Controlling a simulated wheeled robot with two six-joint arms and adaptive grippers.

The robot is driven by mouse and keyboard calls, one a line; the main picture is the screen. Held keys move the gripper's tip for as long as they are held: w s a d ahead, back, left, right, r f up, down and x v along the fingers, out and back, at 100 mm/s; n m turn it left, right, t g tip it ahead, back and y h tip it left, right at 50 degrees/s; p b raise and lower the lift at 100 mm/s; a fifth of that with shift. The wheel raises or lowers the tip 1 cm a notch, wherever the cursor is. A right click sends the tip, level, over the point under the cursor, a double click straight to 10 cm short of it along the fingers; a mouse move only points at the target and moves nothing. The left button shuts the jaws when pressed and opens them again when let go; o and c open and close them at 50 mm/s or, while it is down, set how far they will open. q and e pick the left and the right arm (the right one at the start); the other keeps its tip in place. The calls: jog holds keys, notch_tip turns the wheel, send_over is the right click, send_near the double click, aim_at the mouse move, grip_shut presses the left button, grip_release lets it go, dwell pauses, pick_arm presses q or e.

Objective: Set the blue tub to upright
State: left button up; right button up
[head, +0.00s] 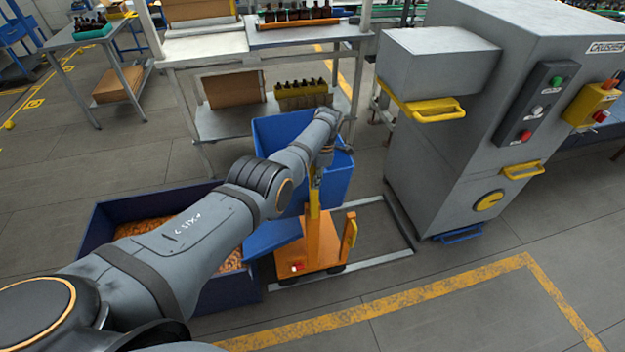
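The blue tub (343,172) sits on an orange wheeled cart (322,245) in the middle of the head view. It looks tilted, and a blue lip or chute (272,237) slopes down at its lower left, over the edge of a dark blue bin (110,215). My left arm reaches across the tub and hides much of it. My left gripper (317,178) points down at the tub's front, by a yellow upright bar (313,200) of the cart. Its fingers are small and partly hidden, so I cannot tell whether they are open or shut on the bar. My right gripper is out of view.
The dark blue bin holds amber-orange pieces (155,228). A grey crusher machine (450,130) with yellow handles stands right of the cart. A shelf table (215,122) with boxes and dark bottles stands behind. Floor at the front right, marked with yellow lines (440,292), is clear.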

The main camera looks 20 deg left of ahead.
pick_arm(q)
jog(key=shift+o, duration=1.2)
jog(key=shift+f, duration=0.1)
jog(key=shift+s+a, duration=0.1)
jog(key=shift+a, duration=0.05)
notch_tip(320, 180, up, 12)
jog(key=w+d, duration=0.1)
jog(key=d, duration=0.1)
jog(key=shift+w, duration=0.15)
jog(key=shift+f, duration=0.1)
